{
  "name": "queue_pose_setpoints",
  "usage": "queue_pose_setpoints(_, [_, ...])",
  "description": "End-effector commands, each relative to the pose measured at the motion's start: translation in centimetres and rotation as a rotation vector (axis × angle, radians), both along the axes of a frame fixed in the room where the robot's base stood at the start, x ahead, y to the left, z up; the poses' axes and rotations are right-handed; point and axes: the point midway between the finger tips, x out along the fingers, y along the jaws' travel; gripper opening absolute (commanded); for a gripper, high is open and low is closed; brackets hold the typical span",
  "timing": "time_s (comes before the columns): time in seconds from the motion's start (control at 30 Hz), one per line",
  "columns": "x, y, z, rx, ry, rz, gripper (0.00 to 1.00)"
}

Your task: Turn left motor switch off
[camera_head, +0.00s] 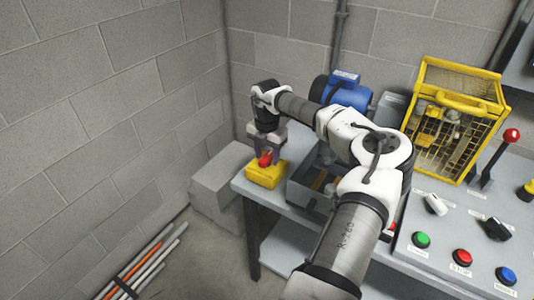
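A yellow switch box (264,175) with a red knob (265,159) sits at the left front corner of the grey bench. It looks like the left motor switch; no label on it is readable. My gripper (263,152) points down right over the box, with its fingers at the red knob. Part of the knob is hidden by the fingers. Whether the fingers touch or hold it, and the knob's exact angle, cannot be told at this size. A blue motor (350,93) stands behind my arm.
A yellow cage (456,121) stands at the back right. A sloped panel (440,255) carries green, red and blue buttons, knobs and a red-tipped lever (511,136). A grey tray (309,190) lies under my arm. Rods (146,262) lean at the wall on the lower left.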

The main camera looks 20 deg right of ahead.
Motion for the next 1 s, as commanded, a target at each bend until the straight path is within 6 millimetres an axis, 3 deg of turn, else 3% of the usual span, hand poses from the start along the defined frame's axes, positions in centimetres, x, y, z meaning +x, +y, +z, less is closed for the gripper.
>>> queue_pose_setpoints(0.03, [0.00,0.00,0.02,0.000,0.000,0.000,0.38])
queue_pose_setpoints(0.33, [0.00,-0.01,0.05,0.000,0.000,0.000,0.01])
queue_pose_setpoints(0.67, [0.02,-0.02,0.01,-0.001,-0.001,0.053,0.01])
queue_pose_setpoints(1.0, [0.04,-0.05,-0.04,-0.002,-0.001,0.298,0.01])
